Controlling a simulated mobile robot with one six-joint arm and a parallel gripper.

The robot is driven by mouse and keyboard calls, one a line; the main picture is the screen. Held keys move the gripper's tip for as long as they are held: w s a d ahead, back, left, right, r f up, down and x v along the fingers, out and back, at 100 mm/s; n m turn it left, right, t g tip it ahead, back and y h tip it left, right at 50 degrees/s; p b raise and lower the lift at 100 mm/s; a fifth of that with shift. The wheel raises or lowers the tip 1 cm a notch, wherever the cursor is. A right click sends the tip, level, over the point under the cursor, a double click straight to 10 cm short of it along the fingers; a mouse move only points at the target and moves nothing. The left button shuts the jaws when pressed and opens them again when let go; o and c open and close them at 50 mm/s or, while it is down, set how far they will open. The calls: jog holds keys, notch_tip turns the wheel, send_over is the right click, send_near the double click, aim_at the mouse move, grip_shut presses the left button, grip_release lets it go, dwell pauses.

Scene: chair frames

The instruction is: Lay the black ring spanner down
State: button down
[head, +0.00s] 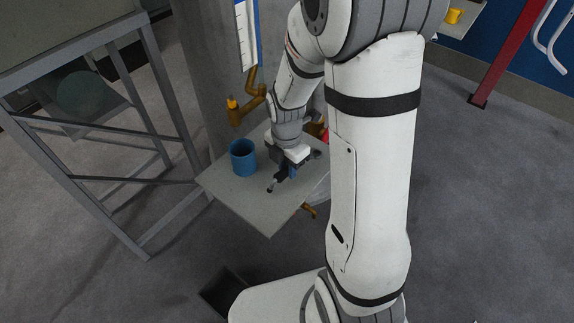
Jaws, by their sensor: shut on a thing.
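My gripper (283,177) is low over the right part of a small grey table (246,204), with its jaws shut on the black ring spanner (271,188). The spanner shows as a small dark piece sticking out toward the front left of the jaws. The rest of it is hidden by the gripper. I cannot tell whether the spanner touches the tabletop.
A blue cup (243,157) stands on the table left of my gripper. A brown pipe with a valve (247,104) rises behind the table. A grey metal frame (120,135) stands at the left. The table's front corner is bare.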

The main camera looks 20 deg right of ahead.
jog(key=shift+f, duration=0.15)
jog(key=c, duration=0.8)
grip_release()
jog(key=shift+o, duration=0.2)
jog(key=shift+r+p, duration=1.05)
jog(key=shift+r, duration=0.45)
notch_tip(320, 180, up, 6)
jog(key=p, duration=0.4)
jog(key=shift+r+p, duration=0.1)
jog(key=shift+p, duration=0.25)
